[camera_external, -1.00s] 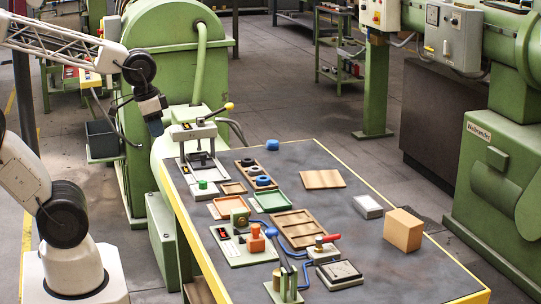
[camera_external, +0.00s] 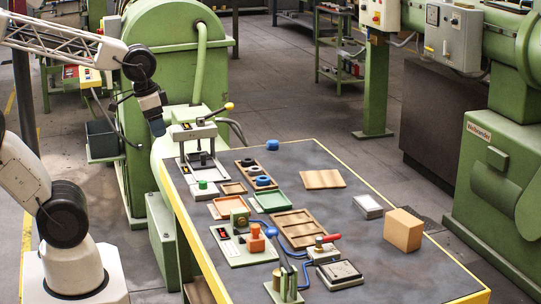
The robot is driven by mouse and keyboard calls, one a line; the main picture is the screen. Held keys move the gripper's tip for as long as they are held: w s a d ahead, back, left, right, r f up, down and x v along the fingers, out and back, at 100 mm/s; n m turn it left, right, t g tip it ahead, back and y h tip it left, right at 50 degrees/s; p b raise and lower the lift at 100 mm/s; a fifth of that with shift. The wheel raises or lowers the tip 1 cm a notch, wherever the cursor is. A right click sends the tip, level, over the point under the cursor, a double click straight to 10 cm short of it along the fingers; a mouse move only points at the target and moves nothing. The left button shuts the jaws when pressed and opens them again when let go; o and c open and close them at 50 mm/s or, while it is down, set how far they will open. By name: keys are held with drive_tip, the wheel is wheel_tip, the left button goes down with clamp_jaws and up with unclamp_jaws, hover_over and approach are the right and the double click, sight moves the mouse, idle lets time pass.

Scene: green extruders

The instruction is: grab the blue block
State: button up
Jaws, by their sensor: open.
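A small blue block (camera_external: 272,145) stands on the dark table top near its far edge, with bare surface around it. My gripper (camera_external: 158,128) hangs at the end of my arm, left of the table and above its level, well apart from the blue block. It points down, with a bluish tip, and nothing shows in it. Its fingers are too small to make out clearly.
A clamp press with a yellow-tipped lever (camera_external: 194,148) stands at the table's far left, between my gripper and the block. A wooden tray of rings (camera_external: 240,164), a green tray (camera_external: 270,201) and a cardboard box (camera_external: 403,230) are on the table (camera_external: 345,155).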

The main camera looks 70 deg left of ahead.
drive_tip(key=w+a+r+m+h, duration=0.1)
drive_tip(key=w+a+r, duration=0.3)
drive_tip(key=w, duration=0.4)
drive_tip(key=w+a+r+m+h, duration=0.1)
drive_tip(key=w+a+r, duration=0.25)
drive_tip(key=w, duration=0.45)
drive_tip(key=w+a+r+m+h, duration=0.1)
drive_tip(key=w+a+r+h, duration=0.15)
drive_tip(key=w+r, duration=0.45)
drive_tip(key=w+a+f+m+t+h, duration=0.1)
drive_tip(key=w+a+f+m, duration=0.1)
drive_tip(key=w+a, duration=1.05)
drive_tip(key=w+a+f+m+t+h, duration=0.1)
drive_tip(key=w+a+f+t+h, duration=0.15)
drive_tip(key=w+a, duration=1)
drive_tip(key=a+f+m+t, duration=0.1)
drive_tip(key=a+f, duration=0.2)
drive_tip(key=a, duration=1)
drive_tip(key=a+f+m+t, duration=0.2)
drive_tip(key=a+f, duration=0.1)
drive_tip(key=a, duration=1)
drive_tip(key=shift+g, duration=0.25)
wheel_tip(320, 180, down, 31)
drive_tip(key=shift+w, duration=0.1)
drive_tip(key=shift+f, duration=0.5)
